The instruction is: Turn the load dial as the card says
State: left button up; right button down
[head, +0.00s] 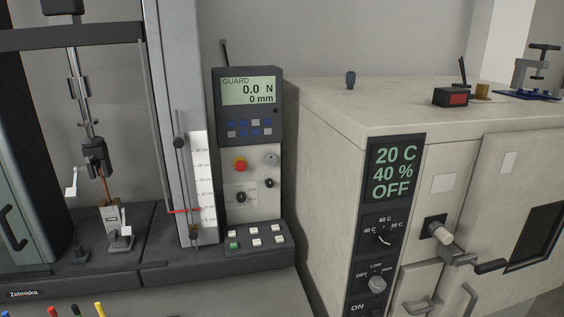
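A tensile tester stands at the left with a control panel (255,207) on its right side. The panel has a black dial (240,197) with small marks around it, a smaller black knob (269,183) and a grey knob (271,159). Their labels are too small to read, so I cannot tell which is the load dial. The display (249,91) above reads "GUARD", "0.0 N", "0 mm". No card with readable instructions shows. A copper-coloured sample (105,187) sits between the tester's clamps. Neither of my grippers is in view.
A red stop button (239,165) and several push buttons (257,241) sit near the dial. A climate chamber (325,160) at right reads "20 C 40 % OFF". Its door handle (462,258) juts forward.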

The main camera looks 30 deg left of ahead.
aim_at(241, 197)
jog(key=u, duration=1.2)
